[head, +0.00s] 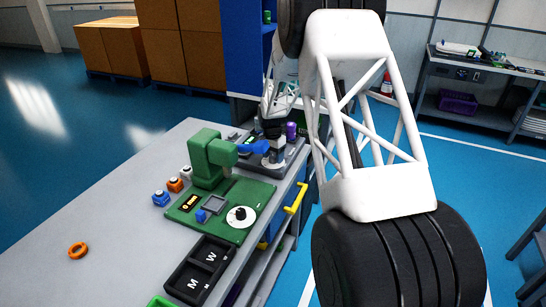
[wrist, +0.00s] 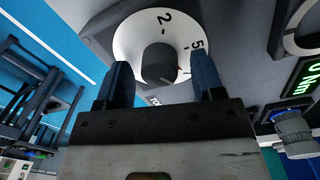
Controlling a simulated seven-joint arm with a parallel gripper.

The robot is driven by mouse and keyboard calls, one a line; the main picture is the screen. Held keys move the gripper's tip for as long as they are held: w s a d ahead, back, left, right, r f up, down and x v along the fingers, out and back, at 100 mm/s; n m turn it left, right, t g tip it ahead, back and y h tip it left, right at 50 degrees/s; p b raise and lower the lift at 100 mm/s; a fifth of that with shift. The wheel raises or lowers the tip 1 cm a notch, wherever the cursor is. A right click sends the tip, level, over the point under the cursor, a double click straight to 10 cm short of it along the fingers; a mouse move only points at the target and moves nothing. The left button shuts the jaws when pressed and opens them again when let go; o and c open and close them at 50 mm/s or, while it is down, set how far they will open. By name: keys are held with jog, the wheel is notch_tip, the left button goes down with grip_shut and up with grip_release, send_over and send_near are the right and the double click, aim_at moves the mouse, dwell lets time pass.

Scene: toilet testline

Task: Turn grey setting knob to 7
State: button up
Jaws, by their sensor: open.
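The grey setting knob (wrist: 158,63) sits at the centre of a white numbered dial (wrist: 130,42) in the wrist view. A small red mark on the knob points right, a little below the 5. My gripper (wrist: 161,68) is open, with one blue finger on each side of the knob and gaps to it. In the head view my gripper (head: 254,147) is over the grey unit (head: 292,160) at the back of the bench, where the knob cannot be made out.
A green unit (head: 262,192) with its own white dial (head: 241,216) stands nearer on the bench. Black W and M boxes (head: 200,268) lie in front. A green "0 Nm" display (wrist: 301,78) is right of the dial. The bench's left part is mostly clear.

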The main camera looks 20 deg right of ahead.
aim_at(272, 156)
jog(key=shift+w+a+r, duration=0.1)
jog(key=shift+r, duration=3.65)
jog(key=shift+a+r, duration=0.1)
jog(key=shift+r, duration=0.1)
jog(key=s+a+r+n+t, duration=0.1)
jog(key=s+a+r+n, duration=0.3)
jog(key=s+r, duration=0.65)
jog(key=s+a+r+n+t, duration=0.15)
jog(key=s+a+r, duration=0.55)
jog(key=s, duration=0.7)
jog(key=s+a+n, duration=0.2)
jog(key=s+n, duration=0.1)
jog(key=s, duration=1.1)
jog(key=s+a+r+n, duration=0.1)
jog(key=s+a+n, duration=0.2)
jog(key=s, duration=1.1)
jog(key=shift+s+r, duration=0.25)
jog(key=shift+r, duration=0.05)
